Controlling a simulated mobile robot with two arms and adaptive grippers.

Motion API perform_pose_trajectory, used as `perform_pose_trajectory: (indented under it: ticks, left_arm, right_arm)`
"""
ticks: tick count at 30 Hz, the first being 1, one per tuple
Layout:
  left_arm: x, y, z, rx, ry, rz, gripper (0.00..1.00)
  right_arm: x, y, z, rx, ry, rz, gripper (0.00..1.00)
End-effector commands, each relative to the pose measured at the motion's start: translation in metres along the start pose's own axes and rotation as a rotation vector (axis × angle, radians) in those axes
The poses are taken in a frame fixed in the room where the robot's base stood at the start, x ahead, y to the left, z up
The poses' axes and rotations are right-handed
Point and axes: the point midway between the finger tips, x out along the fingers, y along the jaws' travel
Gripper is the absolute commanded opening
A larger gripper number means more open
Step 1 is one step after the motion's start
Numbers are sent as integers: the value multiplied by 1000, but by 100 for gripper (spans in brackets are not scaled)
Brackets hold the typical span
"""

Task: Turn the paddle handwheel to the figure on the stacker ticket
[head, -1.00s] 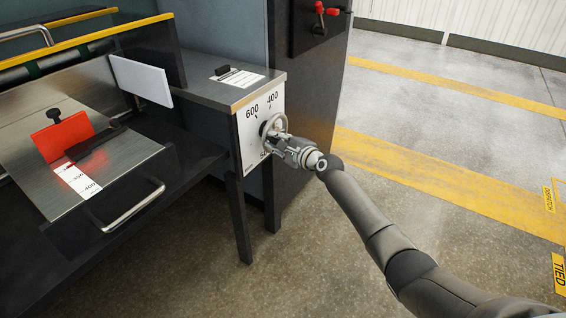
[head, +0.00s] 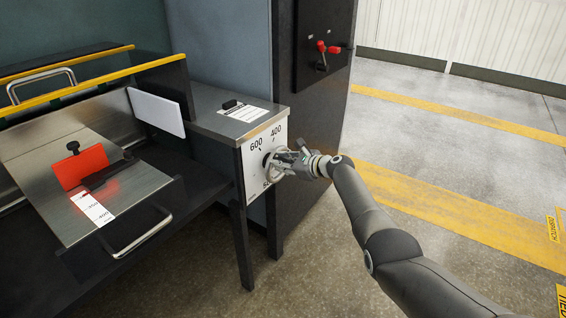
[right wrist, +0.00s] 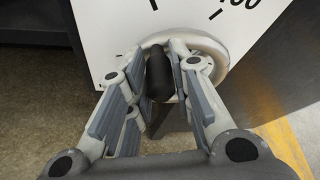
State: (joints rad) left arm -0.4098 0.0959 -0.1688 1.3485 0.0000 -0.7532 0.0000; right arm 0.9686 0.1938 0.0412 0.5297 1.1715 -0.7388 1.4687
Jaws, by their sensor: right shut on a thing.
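The paddle handwheel (head: 268,172) is a pale ring on a white dial plate (head: 253,186) at the cabinet's end. The plate reads 600 and 400 along its top; a lower figure is partly hidden. The wheel's rim (right wrist: 212,50) and black handle (right wrist: 159,75) show in the right wrist view. My right gripper (head: 284,163) is shut on the handwheel's handle, which lies between its fingers (right wrist: 158,95). The gripper and wheel hide the dial's middle. The stacker ticket (head: 246,113) lies under a black clip on the cabinet top; its print is too small to read.
A metal tray (head: 135,185) with a red block (head: 80,168) and a printed scale strip (head: 93,208) stands at left. Open floor (head: 440,130) lies to the right.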

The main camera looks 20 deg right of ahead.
Motion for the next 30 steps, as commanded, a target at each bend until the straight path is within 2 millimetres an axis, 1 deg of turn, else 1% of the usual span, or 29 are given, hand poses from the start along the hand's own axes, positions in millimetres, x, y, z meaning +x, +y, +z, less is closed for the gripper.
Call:
perform_pose_trajectory:
  ticks: [1, 7, 21, 22, 26, 27, 30]
  left_arm:
    - [1, 0, 1, 0, -1, 0, 46]
    - [4, 0, 5, 1, -3, 0, 46]
    - [5, 0, 6, 2, -3, 0, 46]
    - [5, 0, 6, 2, -3, 0, 46]
    - [5, 0, 6, 2, -3, 0, 46]
    - [5, 0, 6, 2, -3, 0, 46]
    - [4, 0, 5, 2, -3, 0, 46]
  right_arm:
    - [-1, -3, 1, 15, 1, 1, 0]
    - [-1, -4, 1, 54, 2, 18, 0]
    - [-1, -4, 0, 63, 3, 21, 0]
    - [-1, -5, 0, 63, 3, 21, 23]
    - [-1, -4, 0, 63, 3, 22, 40]
    - [-1, -4, 0, 63, 3, 22, 42]
    - [-1, -4, 0, 63, 2, 23, 42]
